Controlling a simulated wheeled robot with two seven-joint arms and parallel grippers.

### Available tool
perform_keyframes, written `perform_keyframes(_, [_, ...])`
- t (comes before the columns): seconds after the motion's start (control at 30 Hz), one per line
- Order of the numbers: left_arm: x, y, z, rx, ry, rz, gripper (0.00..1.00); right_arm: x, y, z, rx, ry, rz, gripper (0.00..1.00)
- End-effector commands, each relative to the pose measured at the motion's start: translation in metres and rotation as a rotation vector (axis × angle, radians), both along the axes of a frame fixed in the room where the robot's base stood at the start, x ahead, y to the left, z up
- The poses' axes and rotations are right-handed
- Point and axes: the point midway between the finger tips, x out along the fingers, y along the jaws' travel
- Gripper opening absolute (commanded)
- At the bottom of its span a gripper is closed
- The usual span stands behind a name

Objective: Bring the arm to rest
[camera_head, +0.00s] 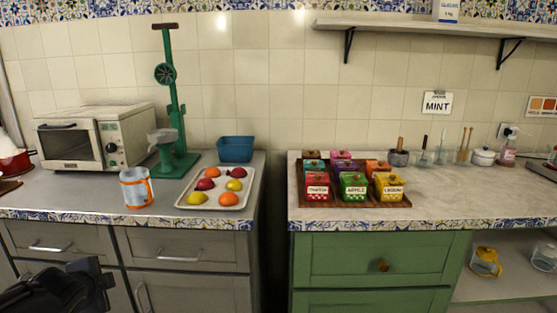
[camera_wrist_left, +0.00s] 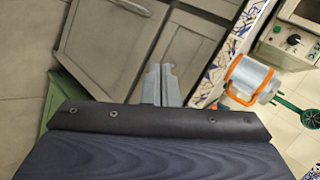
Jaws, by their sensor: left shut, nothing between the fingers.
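My left gripper (camera_head: 97,285) shows as a dark shape at the lower left of the head view, in front of the grey drawers and below the counter edge. In the left wrist view its two grey fingers (camera_wrist_left: 162,84) are together and hold nothing. They point toward the grey cabinet doors. My right gripper is in neither view.
A metal cup with an orange handle (camera_head: 137,188) stands near the front edge of the left counter (camera_head: 95,208). A gap separates this counter from the right one (camera_head: 440,210).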

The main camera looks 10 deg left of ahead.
Motion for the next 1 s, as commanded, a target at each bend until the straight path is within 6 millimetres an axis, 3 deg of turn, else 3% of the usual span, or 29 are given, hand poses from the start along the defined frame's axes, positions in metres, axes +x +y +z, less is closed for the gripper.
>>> perform_keyframes(0.03, [-0.026,-0.029,0.001,-0.189,-0.033,0.107,0.00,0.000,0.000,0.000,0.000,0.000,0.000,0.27])
perform_keyframes(0.1, [-0.058,-0.068,-0.006,-0.441,-0.037,0.245,0.00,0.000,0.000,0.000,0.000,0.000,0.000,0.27])
perform_keyframes(0.2, [-0.095,-0.116,-0.016,-0.706,-0.005,0.383,0.00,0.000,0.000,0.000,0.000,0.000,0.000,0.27])
perform_keyframes(0.4, [-0.149,-0.187,-0.031,-1.046,0.103,0.559,0.00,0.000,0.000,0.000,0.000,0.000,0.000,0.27])
perform_keyframes(0.6, [-0.195,-0.244,-0.043,-1.281,0.239,0.689,0.00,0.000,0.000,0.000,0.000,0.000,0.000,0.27])
perform_keyframes(1.0, [-0.195,-0.245,0.064,-1.290,0.246,0.699,0.00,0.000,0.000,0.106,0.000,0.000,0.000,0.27])
